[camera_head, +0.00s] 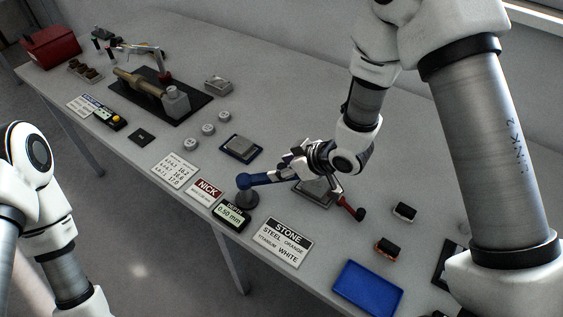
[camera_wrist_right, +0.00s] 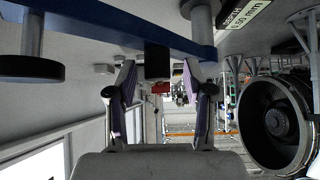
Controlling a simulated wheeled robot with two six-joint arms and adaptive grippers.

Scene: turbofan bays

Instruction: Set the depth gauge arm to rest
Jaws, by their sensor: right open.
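The depth gauge has a blue arm (camera_head: 265,179) on a dark round base (camera_head: 247,199) near the table's front edge. Its display (camera_head: 232,214) reads 0.50 mm. The blue arm stretches right from the base to my right gripper (camera_head: 287,168), whose wrist hides its far part. In the right wrist view the blue arm (camera_wrist_right: 110,22) crosses the top. My right gripper's fingers (camera_wrist_right: 159,95) are open, one on each side of a black block (camera_wrist_right: 158,60) by the arm; contact cannot be told. My left arm shows at the left edge, its gripper out of view.
A red handle with a black knob (camera_head: 351,209) sticks out beyond my right wrist. A grey plate (camera_head: 318,191) lies under it. The STONE card (camera_head: 284,243), NICK card (camera_head: 205,191) and blue tray (camera_head: 368,288) lie nearby. A dark square pad (camera_head: 241,149) lies behind the base.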

